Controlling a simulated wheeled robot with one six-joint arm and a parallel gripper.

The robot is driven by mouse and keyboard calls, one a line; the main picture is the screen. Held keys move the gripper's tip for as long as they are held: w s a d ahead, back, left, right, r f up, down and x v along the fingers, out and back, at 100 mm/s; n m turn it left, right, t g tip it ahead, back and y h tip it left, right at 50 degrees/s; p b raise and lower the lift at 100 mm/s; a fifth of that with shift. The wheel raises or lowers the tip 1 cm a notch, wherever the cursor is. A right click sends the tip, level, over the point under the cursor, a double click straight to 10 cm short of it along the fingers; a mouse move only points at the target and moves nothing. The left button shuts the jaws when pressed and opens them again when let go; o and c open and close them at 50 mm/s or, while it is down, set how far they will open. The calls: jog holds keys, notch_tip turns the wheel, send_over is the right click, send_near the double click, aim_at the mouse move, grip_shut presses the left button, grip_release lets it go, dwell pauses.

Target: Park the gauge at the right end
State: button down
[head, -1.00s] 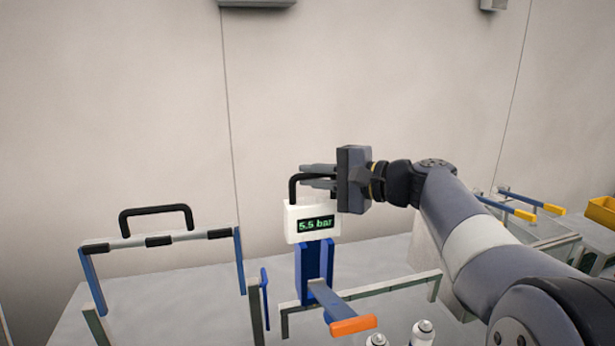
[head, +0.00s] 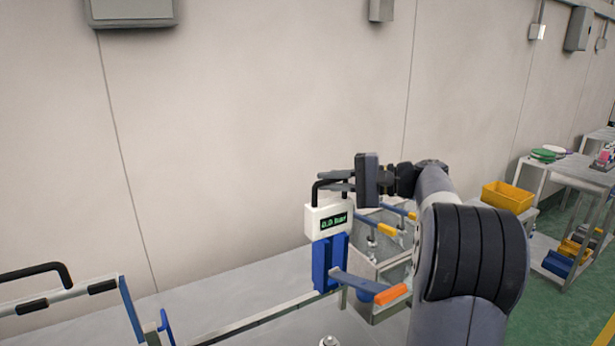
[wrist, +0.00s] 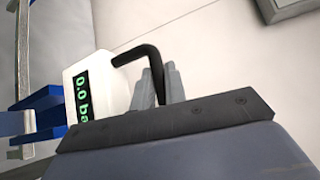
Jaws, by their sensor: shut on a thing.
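The gauge (head: 327,220) is a white box with a black bent handle and a green-lit display. It sits upright on a blue carriage (head: 328,262) with an orange-tipped lever (head: 375,288). The carriage is at the right part of a pale rail (head: 262,317), close to its right-hand post. My gripper (head: 336,181) is shut on the gauge's handle, its fingers above the box. In the wrist view the fingers (wrist: 158,86) close around the handle beside the white box (wrist: 92,88), whose display reads 0.0.
A bar frame with a black handle (head: 40,270) stands at the left. Behind the gauge, a grey fixture holds yellow-tipped levers (head: 388,229). A yellow bin (head: 507,196) and a shelf cart (head: 575,180) are at the right.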

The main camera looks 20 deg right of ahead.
jog(key=shift+w+d, duration=0.15)
jog(key=shift+d, duration=0.75)
jog(key=c, duration=1.6)
grip_release()
jog(key=shift+d, duration=0.2)
jog(key=shift+c, duration=0.2)
jog(key=shift+o, duration=0.9)
jog(key=shift+a, duration=0.1)
jog(key=b+v, duration=0.1)
jog(key=v, duration=0.9)
jog(key=shift+s+d, duration=0.2)
jog(key=shift+d, duration=0.1)
